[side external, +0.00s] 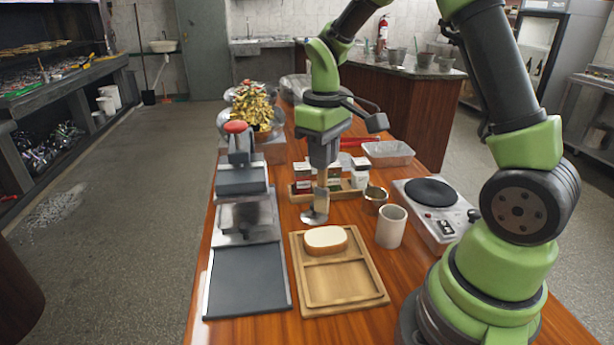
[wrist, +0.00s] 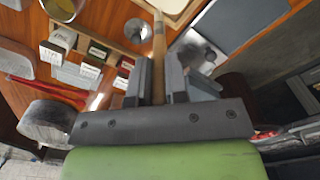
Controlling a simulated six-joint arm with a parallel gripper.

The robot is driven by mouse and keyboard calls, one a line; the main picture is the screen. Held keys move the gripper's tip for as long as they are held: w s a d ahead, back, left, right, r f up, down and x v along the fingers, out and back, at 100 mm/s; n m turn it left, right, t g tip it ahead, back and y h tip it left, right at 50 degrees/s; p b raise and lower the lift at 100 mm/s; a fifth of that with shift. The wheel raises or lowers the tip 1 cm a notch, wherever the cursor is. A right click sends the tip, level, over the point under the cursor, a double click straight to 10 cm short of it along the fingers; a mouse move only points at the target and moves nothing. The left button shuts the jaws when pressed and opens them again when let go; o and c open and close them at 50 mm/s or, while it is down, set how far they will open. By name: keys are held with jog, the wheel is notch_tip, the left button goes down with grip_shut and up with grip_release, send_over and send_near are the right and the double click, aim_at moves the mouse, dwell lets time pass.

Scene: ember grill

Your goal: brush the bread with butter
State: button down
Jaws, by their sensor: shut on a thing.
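My gripper (side external: 322,182) points down and is shut on an upright tool with a wooden handle (side external: 321,201), which I take to be the brush. Its lower end looks pale and silvery, and I cannot make out bristles. The handle (wrist: 158,48) also shows between the fingers in the wrist view. The tool hangs just behind the wooden tray (side external: 342,304), apart from the bread. The white-topped bread slice (side external: 325,238) lies in the tray's rear compartment. A small metal cup (side external: 375,197) stands right of the tool; its contents are hidden, and I cannot identify the butter.
A white cup (side external: 391,227) stands right of the tray. A hot plate (side external: 434,194) is farther right. A sandwich press (side external: 247,283) lies open at left. A wooden rack (side external: 346,190) with small boxes stands behind the tool, and a foil tray (side external: 388,153) behind that.

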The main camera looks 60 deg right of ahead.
jog(key=s+d+f, duration=0.1)
jog(key=s+d, duration=0.3)
jog(key=d, duration=1.3)
jog(key=shift+s+a+f, duration=0.15)
jog(key=shift+f, duration=3.2)
notch_tip(320, 180, up, 7)
jog(key=shift+r, duration=0.1)
